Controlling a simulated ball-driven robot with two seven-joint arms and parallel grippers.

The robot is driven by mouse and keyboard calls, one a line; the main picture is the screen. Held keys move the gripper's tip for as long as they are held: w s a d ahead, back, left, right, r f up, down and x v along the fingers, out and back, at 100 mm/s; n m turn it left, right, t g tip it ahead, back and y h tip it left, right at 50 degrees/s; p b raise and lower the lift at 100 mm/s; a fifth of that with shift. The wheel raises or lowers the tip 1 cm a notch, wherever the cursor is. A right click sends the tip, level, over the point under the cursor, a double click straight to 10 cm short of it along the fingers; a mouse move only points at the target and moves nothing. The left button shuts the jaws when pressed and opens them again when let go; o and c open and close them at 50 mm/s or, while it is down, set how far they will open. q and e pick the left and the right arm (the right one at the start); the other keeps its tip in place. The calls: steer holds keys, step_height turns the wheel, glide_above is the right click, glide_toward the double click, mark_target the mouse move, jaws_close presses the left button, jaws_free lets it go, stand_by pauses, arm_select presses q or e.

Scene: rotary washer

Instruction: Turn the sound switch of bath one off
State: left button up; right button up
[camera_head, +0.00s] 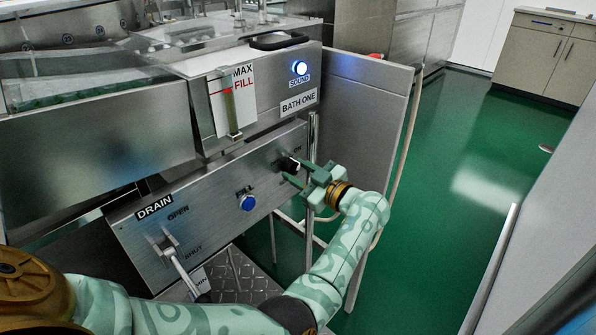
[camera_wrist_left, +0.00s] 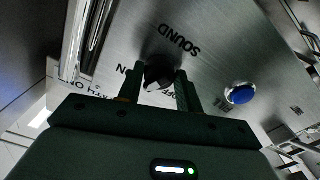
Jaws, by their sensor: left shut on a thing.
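The sound switch of bath one is a small black rotary knob (camera_head: 290,164) at the right end of the lower steel panel. It also shows in the left wrist view (camera_wrist_left: 158,70), below the word SOUND, with ON and OFF lettering near it. My left gripper (camera_head: 289,172) reaches it from the right, its fingers on either side of the knob and shut on it. In the left wrist view the fingers (camera_wrist_left: 160,88) flank the knob. The knob's exact pointing direction is partly hidden by the fingers. A blue-white SOUND lamp (camera_head: 300,68) is lit above the BATH ONE label (camera_head: 298,102). My right gripper is not in view.
A blue fill button (camera_head: 247,202) and a drain lever (camera_head: 178,262) sit on the same panel to the left. A steel side panel (camera_head: 362,110) stands behind my gripper. Green floor (camera_head: 450,180) lies open to the right.

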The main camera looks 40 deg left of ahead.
arm_select(q)
steer(key=n+b, duration=0.1)
steer(key=n, duration=1.3)
steer(key=shift+w, duration=0.1)
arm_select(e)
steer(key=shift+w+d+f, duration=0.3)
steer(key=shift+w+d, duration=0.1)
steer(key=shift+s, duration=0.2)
arm_select(q)
steer(key=o, duration=1)
steer(key=shift+d, duration=0.2)
